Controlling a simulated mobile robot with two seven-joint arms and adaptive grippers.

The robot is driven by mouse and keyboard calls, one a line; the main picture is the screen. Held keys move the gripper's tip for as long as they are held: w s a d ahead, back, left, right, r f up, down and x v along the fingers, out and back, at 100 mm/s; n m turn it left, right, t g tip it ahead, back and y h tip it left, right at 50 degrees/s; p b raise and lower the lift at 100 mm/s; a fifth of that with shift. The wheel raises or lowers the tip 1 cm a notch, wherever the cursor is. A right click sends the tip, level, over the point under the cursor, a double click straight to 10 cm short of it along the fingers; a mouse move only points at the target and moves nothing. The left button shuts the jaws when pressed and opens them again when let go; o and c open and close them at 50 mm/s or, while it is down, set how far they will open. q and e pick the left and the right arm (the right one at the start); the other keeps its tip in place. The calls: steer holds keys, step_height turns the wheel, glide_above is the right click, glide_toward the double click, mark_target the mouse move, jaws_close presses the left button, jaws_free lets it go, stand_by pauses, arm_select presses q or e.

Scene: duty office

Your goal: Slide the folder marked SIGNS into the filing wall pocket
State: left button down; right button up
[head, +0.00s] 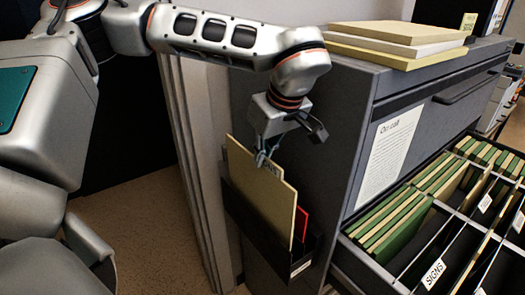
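A tan folder (262,200) stands upright in the black filing wall pocket (250,232) on the side of the grey cabinet. Its lower part is hidden behind the pocket's front and its upper part sticks out above. Lettering at the folder's top is mostly covered by the gripper, so I cannot read the full name. My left gripper (262,158) is at the folder's top edge, its fingers closed on it. A red folder (300,224) stands beside it in the pocket. My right gripper is not in view.
A stack of folders (395,42) lies on the cabinet (337,130). A printed sheet (390,150) is on the cabinet front. Bare floor (150,235) shows at left.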

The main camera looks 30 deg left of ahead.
mark_target(263, 182)
arm_select(q)
steer(key=shift+f+b, duration=0.4)
steer(key=shift+f, duration=0.8)
steer(key=shift+f+b, duration=0.75)
steer(key=shift+f, duration=1.05)
steer(key=shift+f+b, duration=0.35)
steer(key=shift+f, duration=0.6)
steer(key=c, duration=2.2)
jaws_free()
